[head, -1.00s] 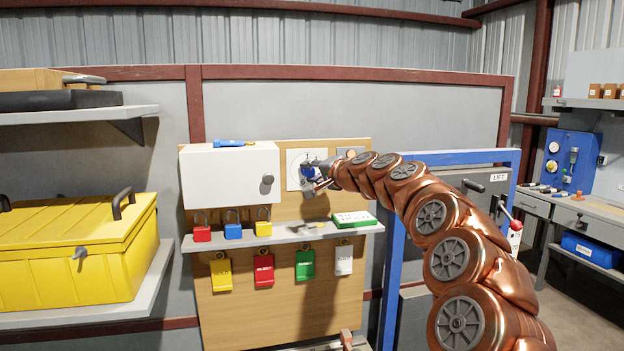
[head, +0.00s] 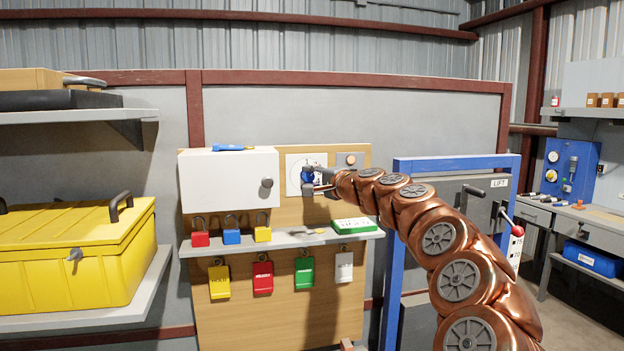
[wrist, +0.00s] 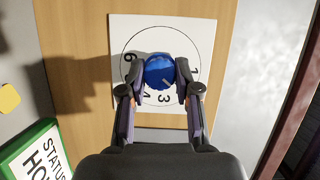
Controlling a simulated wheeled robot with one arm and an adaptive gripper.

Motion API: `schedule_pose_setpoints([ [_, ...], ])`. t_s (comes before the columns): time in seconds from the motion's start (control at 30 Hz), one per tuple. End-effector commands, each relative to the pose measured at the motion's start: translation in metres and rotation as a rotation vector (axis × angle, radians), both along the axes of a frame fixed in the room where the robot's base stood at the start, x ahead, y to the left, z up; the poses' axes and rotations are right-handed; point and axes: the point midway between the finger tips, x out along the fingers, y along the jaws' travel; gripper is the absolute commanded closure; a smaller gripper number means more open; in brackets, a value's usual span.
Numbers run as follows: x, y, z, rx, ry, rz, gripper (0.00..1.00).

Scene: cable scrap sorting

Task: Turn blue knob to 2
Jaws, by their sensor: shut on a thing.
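The blue knob (wrist: 159,71) sits on a white dial plate (wrist: 190,35) with a black circle and printed numbers. A 6 shows at its left and a 3 below the knob; other figures are partly covered by the fingers. A small pale mark shows on the knob's lower right side, toward the 3. My gripper (wrist: 160,80) is shut on the knob, one finger on each side. In the head view the knob (head: 307,176) and plate (head: 292,166) are on the wooden board, with my gripper (head: 311,179) at the knob from the right.
A white cabinet (head: 225,178) is left of the dial. Below is a grey shelf (head: 285,239) with several padlocks and a green-and-white status box (head: 354,225). Coloured tags hang under the shelf. A grey lift panel in a blue frame (head: 450,160) stands at right.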

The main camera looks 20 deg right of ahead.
Motion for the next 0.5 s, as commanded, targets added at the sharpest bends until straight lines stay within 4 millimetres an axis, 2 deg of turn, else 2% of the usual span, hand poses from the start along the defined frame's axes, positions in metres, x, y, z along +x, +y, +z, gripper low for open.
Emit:
schedule_pose_setpoints([
  [0.07,0.0000,0.0002,-0.0005,0.000,0.001,0.001,1.00],
  [0.1,0.0001,0.0003,-0.0004,0.000,0.001,0.001,0.67],
  [0.33,0.0000,0.0002,-0.0002,-0.001,0.001,0.000,0.43],
  [0.5,0.0000,0.0001,-0.0001,-0.001,0.000,0.000,0.43],
])
